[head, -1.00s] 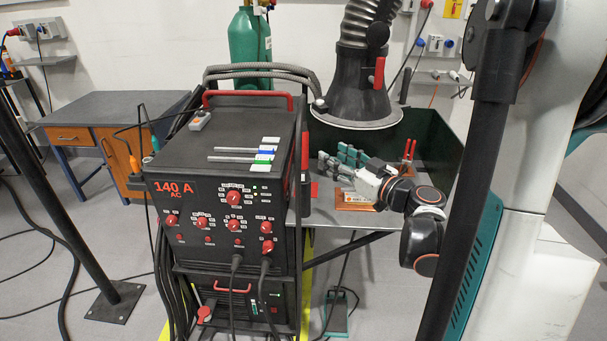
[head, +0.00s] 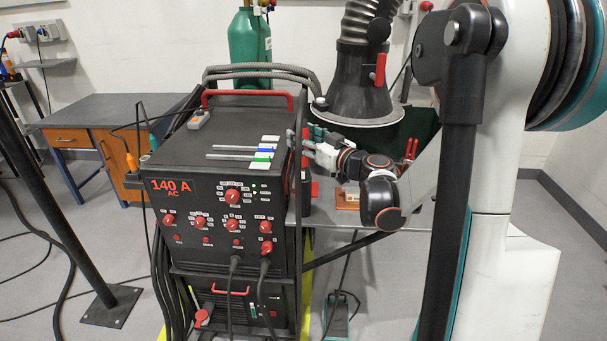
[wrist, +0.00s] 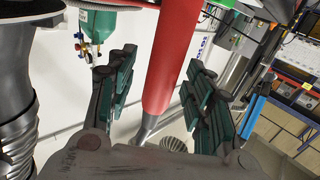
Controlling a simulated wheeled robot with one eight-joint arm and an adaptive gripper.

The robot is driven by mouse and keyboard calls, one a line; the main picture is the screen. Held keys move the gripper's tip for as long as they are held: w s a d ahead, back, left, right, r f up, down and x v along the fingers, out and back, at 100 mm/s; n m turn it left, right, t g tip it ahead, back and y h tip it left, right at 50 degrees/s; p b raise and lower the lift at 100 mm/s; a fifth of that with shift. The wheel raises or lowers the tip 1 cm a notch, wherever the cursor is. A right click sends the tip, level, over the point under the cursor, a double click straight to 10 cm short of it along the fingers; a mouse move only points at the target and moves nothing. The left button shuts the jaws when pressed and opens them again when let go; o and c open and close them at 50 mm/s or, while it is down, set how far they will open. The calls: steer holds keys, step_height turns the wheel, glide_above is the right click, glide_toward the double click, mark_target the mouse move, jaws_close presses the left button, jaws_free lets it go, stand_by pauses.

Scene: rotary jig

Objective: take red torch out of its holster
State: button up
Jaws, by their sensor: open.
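The red torch (wrist: 172,55) fills the middle of the wrist view, with a long red body narrowing to a grey lower end. My gripper (wrist: 160,85) is open, with one green-padded finger on each side of the torch in that view. I see no clear contact between pads and torch. In the head view my gripper (head: 309,138) is at the right side of the black welding machine (head: 225,175), where the torch is mostly hidden behind the fingers and the machine's edge. The holster cannot be made out clearly.
A black extraction hood (head: 362,95) hangs just behind my gripper. A metal work table (head: 345,225) with an orange-brown block (head: 347,196) and a dark green screen (head: 415,125) lies to the right. A green gas cylinder (head: 250,48) stands behind the machine.

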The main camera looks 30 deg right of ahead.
steer(key=shift+w, duration=0.15)
jaws_close()
steer(key=shift+r, duration=0.1)
step_height(320, 180, up, 20)
steer(key=p, duration=0.7)
stand_by(0.4)
